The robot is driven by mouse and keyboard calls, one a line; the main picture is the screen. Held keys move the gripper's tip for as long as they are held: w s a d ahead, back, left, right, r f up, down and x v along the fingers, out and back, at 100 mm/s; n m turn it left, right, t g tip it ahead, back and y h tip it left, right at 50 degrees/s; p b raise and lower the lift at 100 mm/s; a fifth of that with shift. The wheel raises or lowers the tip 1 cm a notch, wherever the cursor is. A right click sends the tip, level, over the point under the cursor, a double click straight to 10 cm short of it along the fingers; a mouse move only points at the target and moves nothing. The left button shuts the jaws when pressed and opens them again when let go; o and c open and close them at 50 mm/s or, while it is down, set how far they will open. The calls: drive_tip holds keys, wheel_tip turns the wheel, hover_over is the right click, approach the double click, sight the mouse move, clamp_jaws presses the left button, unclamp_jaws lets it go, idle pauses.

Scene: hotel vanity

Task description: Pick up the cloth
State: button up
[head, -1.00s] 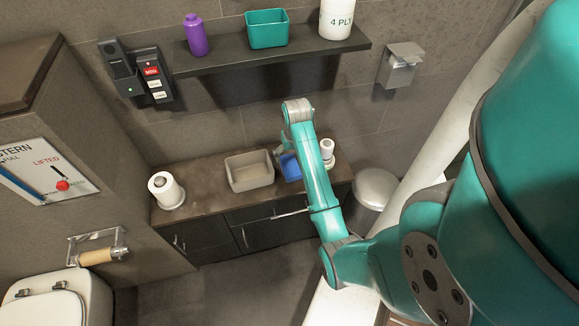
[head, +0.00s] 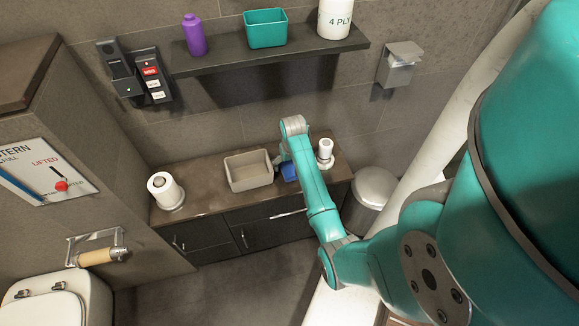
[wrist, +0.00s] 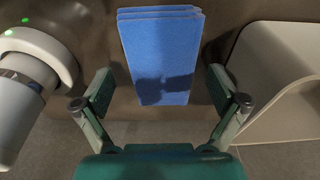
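The blue cloth (wrist: 160,50) lies folded on the brown counter (head: 213,180), centred between my fingers in the wrist view. In the head view only part of the cloth (head: 289,172) shows, with my arm in front of the rest. My gripper (wrist: 160,92) is open, with one finger on each side of the cloth and a gap to it. A dark shadow falls on the cloth's near part. In the head view my arm hides most of the gripper. I cannot tell how high the fingers are above the counter.
A beige bin (head: 249,171) stands close left of the cloth in the head view. A paper roll (head: 164,190) is at the counter's left end. A shelf (head: 270,56) hangs above.

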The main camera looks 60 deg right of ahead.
drive_tip(key=c, duration=1.1)
wheel_tip(320, 180, up, 10)
drive_tip(key=shift+r, duration=0.1)
drive_tip(key=o, duration=0.4)
drive_tip(key=c, duration=0.4)
drive_tip(key=shift+o, duration=0.2)
drive_tip(key=shift+s, duration=0.1)
